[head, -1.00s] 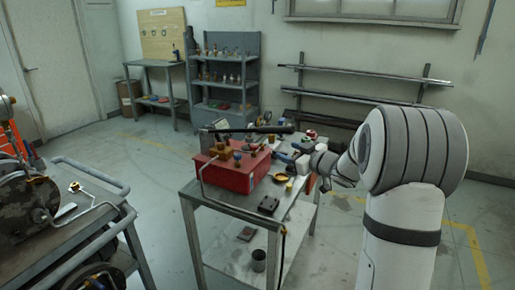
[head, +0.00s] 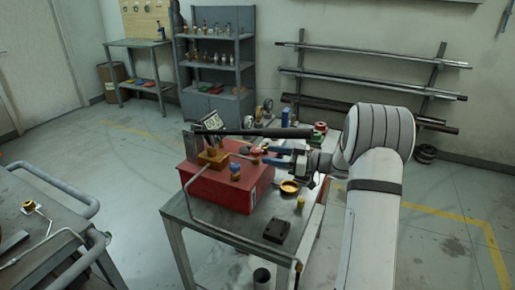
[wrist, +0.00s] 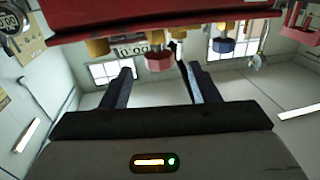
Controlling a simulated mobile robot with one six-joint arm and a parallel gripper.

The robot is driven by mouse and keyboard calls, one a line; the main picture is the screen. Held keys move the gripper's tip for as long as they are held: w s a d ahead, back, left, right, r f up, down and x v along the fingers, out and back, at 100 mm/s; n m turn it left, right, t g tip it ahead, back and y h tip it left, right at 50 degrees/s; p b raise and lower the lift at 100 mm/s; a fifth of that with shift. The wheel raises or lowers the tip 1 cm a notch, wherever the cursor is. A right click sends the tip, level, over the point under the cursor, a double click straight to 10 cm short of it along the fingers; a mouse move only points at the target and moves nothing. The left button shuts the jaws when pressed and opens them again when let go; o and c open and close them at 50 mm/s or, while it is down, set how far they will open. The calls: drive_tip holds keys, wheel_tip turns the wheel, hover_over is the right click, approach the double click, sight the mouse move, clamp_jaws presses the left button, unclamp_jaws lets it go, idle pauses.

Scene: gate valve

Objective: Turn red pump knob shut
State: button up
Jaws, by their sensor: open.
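The red pump box (head: 212,190) stands on a small metal table, with a dark lever bar across its top. The red knob (head: 257,151) is at the right of the box, by my gripper's tips. In the wrist view, a pinkish-red knob (wrist: 159,62) appears beyond and between the fingertips of my gripper (wrist: 160,71). My gripper (head: 271,155) is open, reaching in from the right, with its fingers apart on either side of that knob's outline. I cannot tell whether they touch it.
The table (head: 235,235) also holds a yellow-rimmed dish (head: 289,187), a black block (head: 277,230) and small items behind my gripper. A cart (head: 45,240) stands at left. A shelf (head: 215,75) and pipe rack (head: 375,85) are at the back. Floor between is clear.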

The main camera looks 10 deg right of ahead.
sight(256, 149)
drive_tip(key=x, duration=0.6)
drive_tip(key=shift+w, duration=0.1)
